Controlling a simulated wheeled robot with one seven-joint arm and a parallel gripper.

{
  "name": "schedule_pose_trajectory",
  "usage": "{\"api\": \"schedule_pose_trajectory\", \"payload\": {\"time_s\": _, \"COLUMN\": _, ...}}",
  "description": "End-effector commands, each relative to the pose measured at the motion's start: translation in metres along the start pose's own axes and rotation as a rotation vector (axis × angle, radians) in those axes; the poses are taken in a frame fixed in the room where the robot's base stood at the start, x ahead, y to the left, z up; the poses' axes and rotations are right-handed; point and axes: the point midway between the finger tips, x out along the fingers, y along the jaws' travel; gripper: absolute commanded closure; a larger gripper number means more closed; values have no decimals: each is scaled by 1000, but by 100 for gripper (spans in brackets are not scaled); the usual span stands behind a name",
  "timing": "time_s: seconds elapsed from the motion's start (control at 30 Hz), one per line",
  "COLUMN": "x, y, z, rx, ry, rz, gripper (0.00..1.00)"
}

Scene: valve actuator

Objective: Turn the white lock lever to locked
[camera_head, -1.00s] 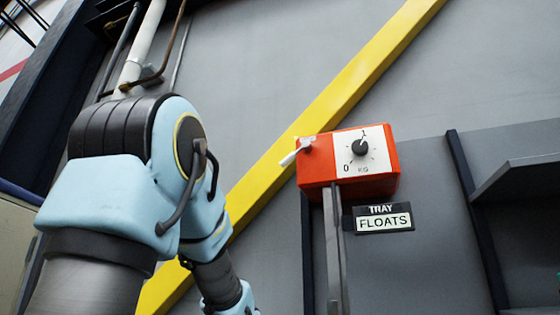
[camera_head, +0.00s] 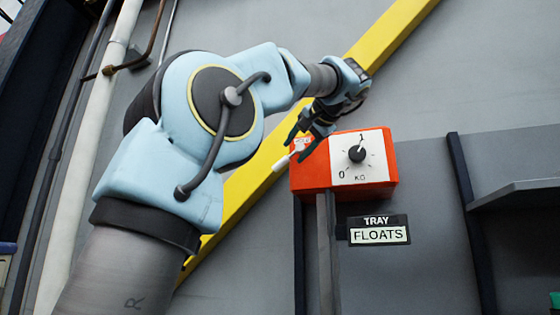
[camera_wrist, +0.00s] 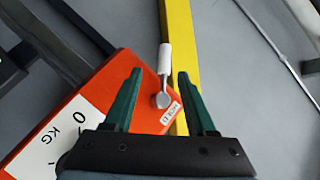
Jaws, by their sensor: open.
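The white lock lever (camera_head: 282,162) sticks out to the lower left from the left part of the orange-red box (camera_head: 309,175) on the wall. In the wrist view the lever (camera_wrist: 164,60) has a white grip and a grey round hub, and lies between my two green fingers. My gripper (camera_head: 296,146) is open, with its fingertips at the lever in the head view. Whether a finger touches the lever cannot be told. The hub is partly hidden by the fingers in the head view. A small label (camera_wrist: 171,112) sits beside the hub.
The box has a white dial plate with a black knob (camera_head: 356,153). A sign reading TRAY FLOATS (camera_head: 379,230) hangs below. A yellow diagonal beam (camera_head: 395,35) runs behind the box. A shelf (camera_head: 515,185) juts out at the right.

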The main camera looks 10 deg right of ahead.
Motion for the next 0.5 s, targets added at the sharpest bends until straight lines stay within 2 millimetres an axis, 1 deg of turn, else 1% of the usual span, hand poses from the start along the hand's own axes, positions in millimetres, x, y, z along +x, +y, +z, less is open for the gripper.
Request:
{"api": "schedule_pose_trajectory", "payload": {"time_s": 0.03, "x": -5, "y": -6, "z": -3, "rx": -8, "ry": 4, "rz": -8, "gripper": 44}}
{"api": "schedule_pose_trajectory", "payload": {"time_s": 0.07, "x": -5, "y": -8, "z": -4, "rx": -11, "ry": 5, "rz": -11, "gripper": 44}}
{"api": "schedule_pose_trajectory", "payload": {"time_s": 0.17, "x": 2, "y": -10, "z": -4, "rx": -12, "ry": 3, "rz": -15, "gripper": 44}}
{"api": "schedule_pose_trajectory", "payload": {"time_s": 0.27, "x": 17, "y": -11, "z": -3, "rx": -11, "ry": 1, "rz": -15, "gripper": 44}}
{"api": "schedule_pose_trajectory", "payload": {"time_s": 0.5, "x": 62, "y": -12, "z": -4, "rx": -11, "ry": 1, "rz": -15, "gripper": 44}}
